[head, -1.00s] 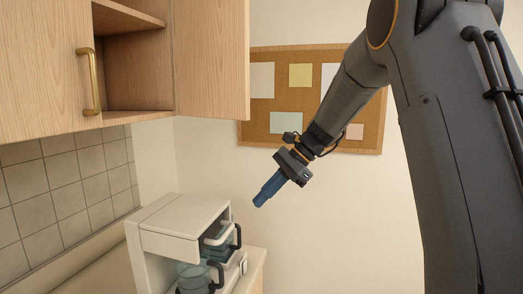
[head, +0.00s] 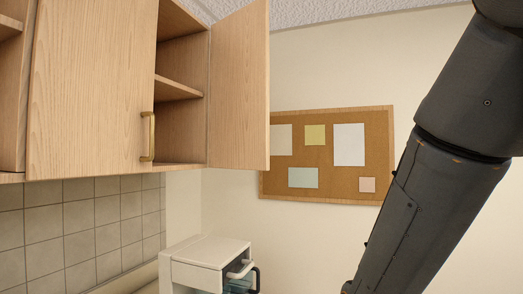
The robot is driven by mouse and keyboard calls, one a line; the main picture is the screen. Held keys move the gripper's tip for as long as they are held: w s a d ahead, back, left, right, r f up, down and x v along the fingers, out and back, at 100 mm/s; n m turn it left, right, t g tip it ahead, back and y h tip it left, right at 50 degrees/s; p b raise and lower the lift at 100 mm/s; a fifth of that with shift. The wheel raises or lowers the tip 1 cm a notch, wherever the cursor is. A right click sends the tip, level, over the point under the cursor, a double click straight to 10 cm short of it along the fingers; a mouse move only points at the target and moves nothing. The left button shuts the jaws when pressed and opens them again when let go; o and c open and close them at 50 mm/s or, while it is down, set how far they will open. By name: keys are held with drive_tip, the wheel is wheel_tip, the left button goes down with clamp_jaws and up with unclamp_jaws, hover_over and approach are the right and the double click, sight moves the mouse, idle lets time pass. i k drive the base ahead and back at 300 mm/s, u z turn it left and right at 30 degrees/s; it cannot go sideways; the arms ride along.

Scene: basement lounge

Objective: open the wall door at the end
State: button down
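The wall door at the end (head: 240,90) is a light wood panel at the right end of the upper cabinet in the head view. It stands swung out from the cabinet, and the end compartment (head: 180,120) beside it is open, with a shelf (head: 177,87) showing inside. I see no handle on the face of the panel turned to me. My gripper is out of view. Only links of my arm show at the right, apart from the door in the picture.
A closed cabinet door (head: 90,90) with a brass handle (head: 148,137) is left of the opening. An open compartment (head: 10,90) is at the far left. A white coffee machine (head: 205,255) stands below. A corkboard (head: 345,180) hangs on the far wall.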

sight(239, 124)
drive_tip(key=z, duration=1.3)
drive_tip(key=i, duration=0.75)
drive_tip(key=u, duration=1.7)
